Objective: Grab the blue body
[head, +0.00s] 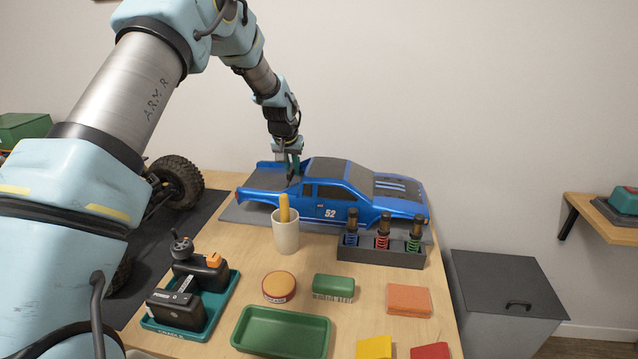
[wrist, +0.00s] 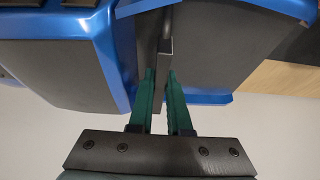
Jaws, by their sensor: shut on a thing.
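The blue body (head: 345,205) is a pickup-style car shell with a dark roof, dark windows and the number 52 on its door. It rests on a grey mat (head: 245,214) at the back of the table. My gripper (head: 292,178) reaches down from above at the rear of its cab. In the wrist view my green fingers (wrist: 160,82) are shut on a thin dark part of the blue body (wrist: 122,50), between the cab and the bed. The exact contact at the fingertips is partly hidden.
A beige cup (head: 285,236) with a yellow-handled tool and a dark rack (head: 380,254) of coloured shocks stand just in front of the body. A green tray (head: 282,333), teal tray (head: 190,325) and small items lie nearer. A wheeled chassis (head: 172,185) is at left.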

